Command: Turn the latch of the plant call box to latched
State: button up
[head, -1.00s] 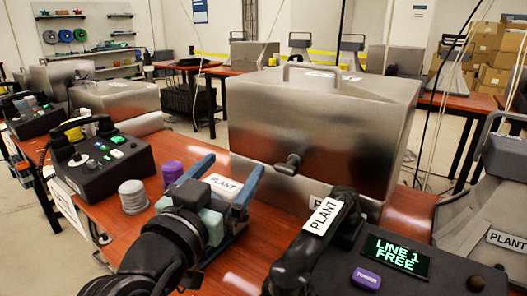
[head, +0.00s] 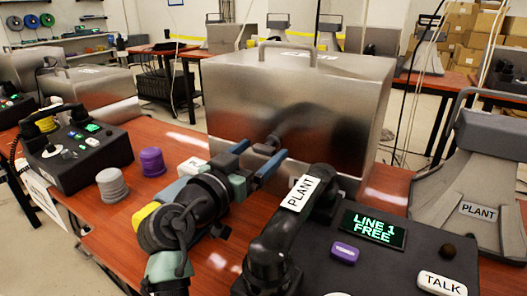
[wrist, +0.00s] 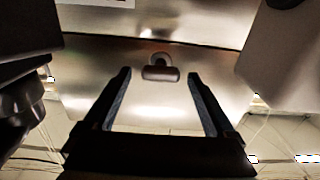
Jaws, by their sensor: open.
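The call box (head: 330,105) is a large brushed-metal box with a carrying handle on top, in the middle of the head view. Its dark latch (head: 266,147) sticks out low on the front face. In the wrist view the latch (wrist: 160,73) is a short horizontal bar below a round pivot. My gripper (head: 262,152) is open in front of that face. In the wrist view its blue fingers (wrist: 159,75) stand on either side of the latch, with gaps on both sides. I cannot tell whether the tips reach past it.
A dark phone console with a PLANT handset (head: 300,192) and a LINE 1 FREE display (head: 373,228) stands close at the right of my arm. A grey spool (head: 112,186) and a purple spool (head: 152,162) stand left. Another console (head: 75,155) lies beyond them.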

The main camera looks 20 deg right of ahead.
jog(key=shift+x, duration=1.05)
jog(key=c, duration=1.4)
